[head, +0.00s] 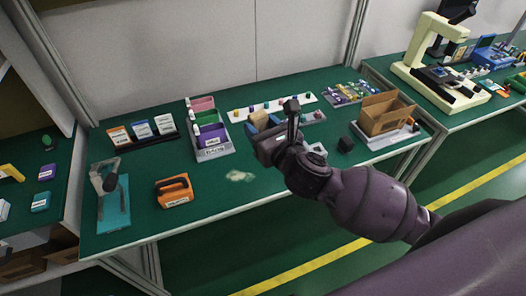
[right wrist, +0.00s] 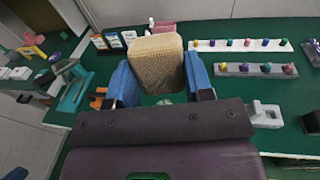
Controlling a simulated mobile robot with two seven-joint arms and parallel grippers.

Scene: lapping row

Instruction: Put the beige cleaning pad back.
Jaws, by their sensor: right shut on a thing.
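The beige pad (right wrist: 157,60) is held between the blue fingers of my right gripper (right wrist: 160,82) in the right wrist view. In the head view the pad (head: 258,121) shows as a small tan block at my right gripper (head: 268,124), above the green bench. A holder with pink, green and purple compartments (head: 212,151) stands on the bench to the left of the gripper, apart from it. The gripper hides part of the bench behind it. My left gripper is not in view.
A pale smudge (head: 239,175) marks the bench in front of the holder. Labelled boxes (head: 142,130) stand behind. An open cardboard box (head: 386,114) stands right.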

